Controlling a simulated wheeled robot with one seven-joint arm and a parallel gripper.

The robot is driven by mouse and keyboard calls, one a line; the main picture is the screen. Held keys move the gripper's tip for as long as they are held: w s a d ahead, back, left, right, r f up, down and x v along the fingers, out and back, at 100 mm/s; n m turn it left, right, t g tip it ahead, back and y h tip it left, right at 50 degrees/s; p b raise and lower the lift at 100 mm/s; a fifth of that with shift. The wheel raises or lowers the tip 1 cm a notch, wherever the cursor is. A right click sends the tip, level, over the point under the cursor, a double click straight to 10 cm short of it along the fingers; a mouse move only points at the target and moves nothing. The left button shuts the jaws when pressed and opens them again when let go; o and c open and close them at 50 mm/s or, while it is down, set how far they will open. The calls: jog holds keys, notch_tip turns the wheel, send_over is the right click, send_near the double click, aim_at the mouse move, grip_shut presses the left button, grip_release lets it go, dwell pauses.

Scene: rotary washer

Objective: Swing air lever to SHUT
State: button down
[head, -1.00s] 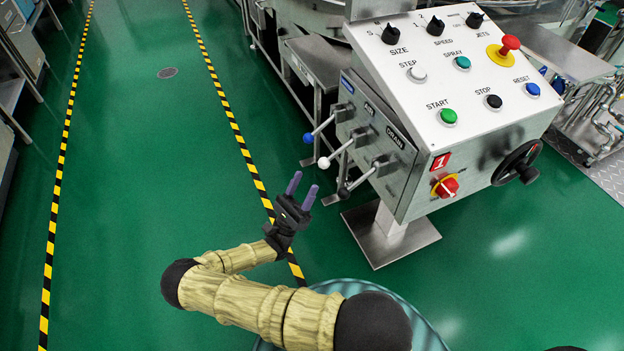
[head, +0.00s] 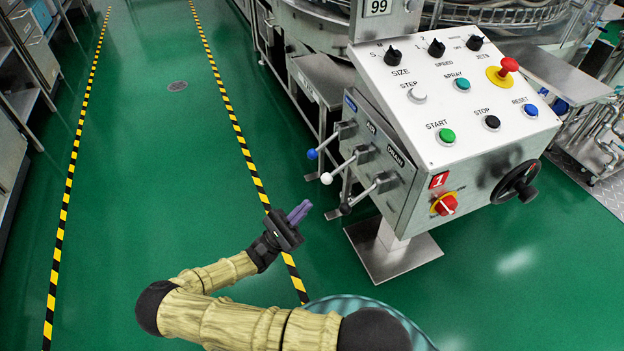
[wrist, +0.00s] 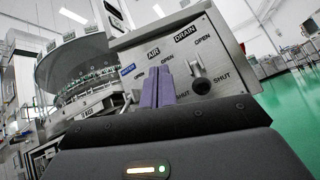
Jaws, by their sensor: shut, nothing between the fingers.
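The air lever (head: 326,178), with a white ball, sticks out from the side of the control box between the blue-balled water lever (head: 312,154) and the black-balled drain lever (head: 346,208). My gripper (head: 300,212) is shut and empty, below and left of the white ball, apart from the levers. In the wrist view its purple fingers (wrist: 165,87) stand in front of the panel below the AIR label (wrist: 153,52) and hide most of the air lever. OPEN is marked above each lever and SHUT lower right. The drain lever (wrist: 201,84) shows right of the fingers.
The control box (head: 465,100) carries buttons and dials on top and stands on a steel foot (head: 392,257). A steel side table (head: 322,80) and the rotary washer (head: 312,22) lie behind the levers. Green floor (head: 150,170) is clear to the left.

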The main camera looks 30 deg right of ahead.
jog(key=s+d+r+m+g+y+p, duration=0.1)
jog(key=s+r+m+g+y+p, duration=0.3)
jog(key=m, duration=0.6)
jog(key=d+r+m+g+y+p, duration=0.1)
jog(key=r+m+g+y+p, duration=0.15)
jog(key=m+y, duration=0.5)
jog(key=w+a+r+m+t+y+p, duration=0.2)
jog(key=w+r+m+t+y+p, duration=0.2)
jog(key=w+m, duration=0.5)
notch_tip(320, 180, up, 3)
jog(key=m+t+p, duration=0.1)
jog(key=m+t, duration=0.2)
jog(key=m, duration=0.4)
jog(key=shift+a+f+t, duration=0.15)
jog(key=shift+t, duration=0.2)
jog(key=shift+m+y, duration=0.25)
